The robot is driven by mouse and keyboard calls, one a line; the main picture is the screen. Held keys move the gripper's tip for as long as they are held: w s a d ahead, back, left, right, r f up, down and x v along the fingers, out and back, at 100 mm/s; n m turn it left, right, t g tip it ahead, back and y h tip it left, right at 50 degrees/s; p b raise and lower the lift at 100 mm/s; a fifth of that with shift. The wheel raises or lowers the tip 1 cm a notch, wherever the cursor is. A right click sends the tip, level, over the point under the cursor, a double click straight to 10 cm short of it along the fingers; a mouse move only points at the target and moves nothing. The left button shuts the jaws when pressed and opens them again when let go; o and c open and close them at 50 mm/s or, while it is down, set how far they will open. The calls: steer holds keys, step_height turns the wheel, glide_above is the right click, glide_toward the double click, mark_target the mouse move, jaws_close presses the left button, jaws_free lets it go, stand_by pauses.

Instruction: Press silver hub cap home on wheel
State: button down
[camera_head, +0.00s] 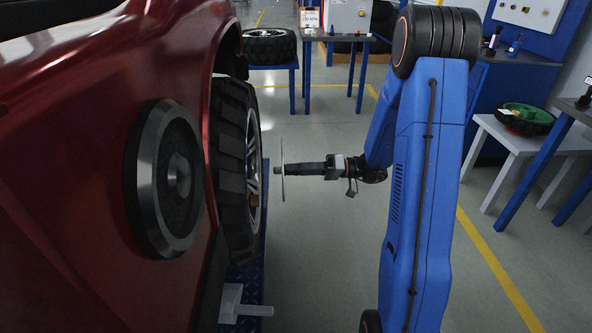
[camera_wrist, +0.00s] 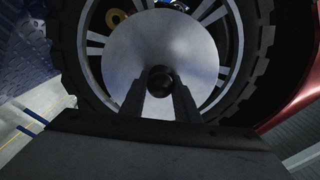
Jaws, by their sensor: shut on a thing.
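The silver hub cap is a flat round disc, seen nearly edge-on in the head view (camera_head: 283,170) and face-on in the wrist view (camera_wrist: 125,55). My gripper (camera_head: 290,170) is shut on the dark knob at the middle of the cap; its two fingers also show in the wrist view (camera_wrist: 160,90). The wheel (camera_head: 238,165), a black tyre with silver spokes, is on the red car to the left. In the head view a gap shows between the cap and the wheel. In the wrist view the cap hides the wheel's middle, and spokes show around it.
The red car (camera_head: 70,130) fills the left, with a round dark disc (camera_head: 165,180) on its side. A blue platform (camera_head: 245,285) lies under the wheel. Tables with a tyre (camera_head: 270,47) and a green-and-black wheel (camera_head: 525,117) stand behind.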

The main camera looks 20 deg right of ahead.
mark_target(278, 170)
steer(key=shift+x, duration=2.85)
steer(key=shift+x, duration=1.95)
steer(key=c, duration=1.3)
jaws_free()
steer(key=shift+d, duration=0.1)
